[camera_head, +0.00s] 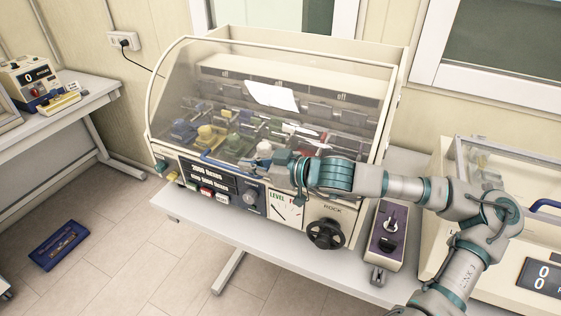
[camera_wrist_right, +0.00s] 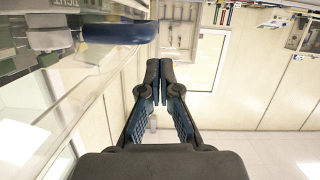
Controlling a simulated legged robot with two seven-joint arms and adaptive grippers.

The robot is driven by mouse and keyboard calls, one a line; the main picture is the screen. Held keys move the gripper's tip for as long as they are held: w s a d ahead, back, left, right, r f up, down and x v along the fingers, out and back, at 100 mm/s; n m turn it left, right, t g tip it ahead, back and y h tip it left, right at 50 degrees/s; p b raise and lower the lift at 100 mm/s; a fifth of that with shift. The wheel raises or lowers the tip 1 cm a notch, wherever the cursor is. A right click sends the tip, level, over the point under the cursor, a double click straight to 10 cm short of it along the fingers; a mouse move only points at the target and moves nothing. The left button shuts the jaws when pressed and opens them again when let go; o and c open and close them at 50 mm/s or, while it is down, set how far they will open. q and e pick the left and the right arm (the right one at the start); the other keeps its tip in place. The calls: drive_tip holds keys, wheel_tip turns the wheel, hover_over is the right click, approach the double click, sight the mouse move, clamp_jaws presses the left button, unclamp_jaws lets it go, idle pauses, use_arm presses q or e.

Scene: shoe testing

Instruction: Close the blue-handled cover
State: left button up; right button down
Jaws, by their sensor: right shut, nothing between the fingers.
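The clear curved cover (camera_head: 170,95) with a pale frame sits lowered over the machine's front, its lower edge close to the front panel. Its blue handle (camera_head: 213,160) lies along that lower edge, and a blue bar that looks like this handle (camera_wrist_right: 118,31) shows at the upper left of the wrist view. My right gripper (camera_head: 258,157) is just right of the handle, at the cover's lower front. In the wrist view the right gripper's fingertips (camera_wrist_right: 159,72) are together and empty, beside the blue bar. I cannot tell whether they touch the cover. My left gripper is not in view.
A black knob (camera_head: 327,234) sticks out of the machine's front panel. A purple-topped box (camera_head: 388,232) stands right of the machine. Another machine with a blue handle (camera_head: 547,206) is at the far right. A blue item (camera_head: 58,245) lies on the floor at left.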

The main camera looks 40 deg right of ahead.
use_arm(q)
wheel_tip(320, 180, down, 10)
drive_tip(key=p, duration=0.3)
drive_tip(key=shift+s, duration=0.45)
use_arm(e)
drive_tip(key=r+v, duration=0.1)
drive_tip(key=v, duration=0.9)
drive_tip(key=shift+s+a+r, duration=0.15)
drive_tip(key=shift+s+r, duration=0.05)
drive_tip(key=shift+r, duration=0.1)
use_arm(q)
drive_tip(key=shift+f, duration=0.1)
